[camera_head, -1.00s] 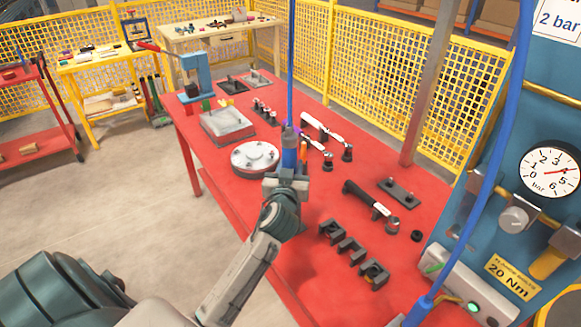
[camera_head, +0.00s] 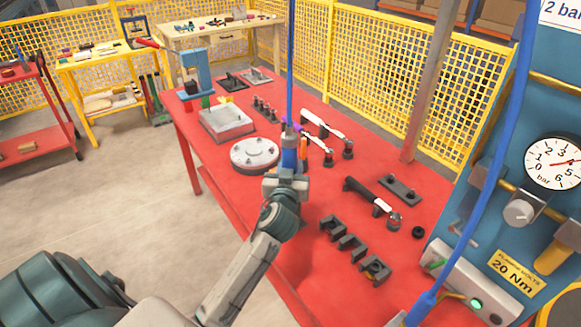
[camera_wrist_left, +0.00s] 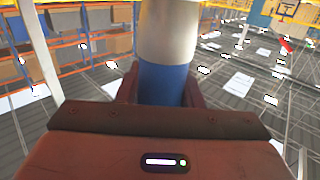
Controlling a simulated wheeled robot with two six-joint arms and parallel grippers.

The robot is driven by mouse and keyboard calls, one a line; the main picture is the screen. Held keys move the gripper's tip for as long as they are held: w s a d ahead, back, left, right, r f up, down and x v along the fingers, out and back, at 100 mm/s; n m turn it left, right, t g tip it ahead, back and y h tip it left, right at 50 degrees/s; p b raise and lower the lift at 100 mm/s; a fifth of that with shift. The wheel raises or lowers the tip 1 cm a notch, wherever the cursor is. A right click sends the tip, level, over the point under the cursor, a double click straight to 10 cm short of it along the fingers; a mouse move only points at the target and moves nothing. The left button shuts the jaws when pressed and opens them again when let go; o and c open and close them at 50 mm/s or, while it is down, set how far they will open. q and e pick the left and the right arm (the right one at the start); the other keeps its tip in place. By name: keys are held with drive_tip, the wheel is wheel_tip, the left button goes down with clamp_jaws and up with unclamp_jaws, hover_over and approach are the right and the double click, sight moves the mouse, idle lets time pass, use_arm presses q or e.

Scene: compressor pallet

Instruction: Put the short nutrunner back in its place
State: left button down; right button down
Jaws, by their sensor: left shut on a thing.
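My left gripper (camera_head: 285,180) is shut on the short nutrunner (camera_head: 289,155), a blue upright tool on a blue hose (camera_head: 290,60). It is above the red table (camera_head: 215,165), just right of a round grey flange (camera_head: 254,153). In the left wrist view, the tool's blue and silver body (camera_wrist_left: 165,50) stands between the jaws; its lower end is hidden. Black U-shaped holders (camera_head: 353,246) stand in a row on the table, to the right of and nearer than the gripper. I cannot tell which place is the nutrunner's. My right gripper is not in view.
A black tool with a white part (camera_head: 370,195) lies beyond the holders. Other white-and-black tools (camera_head: 325,130) lie behind the gripper. A grey open box (camera_head: 227,122) stands at left. A blue panel with a gauge (camera_head: 555,162) and a grey post (camera_head: 432,85) bound the right.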

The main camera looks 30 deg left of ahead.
use_arm(q)
drive_tip(key=shift+f+b, duration=0.2)
drive_tip(key=shift+b, duration=0.1)
drive_tip(key=c, duration=0.9)
unclamp_jaws()
drive_tip(key=shift+s, duration=0.1)
drive_tip(key=shift+f, duration=0.1)
drive_tip(key=b+v, duration=0.3)
drive_tip(key=v, duration=0.8)
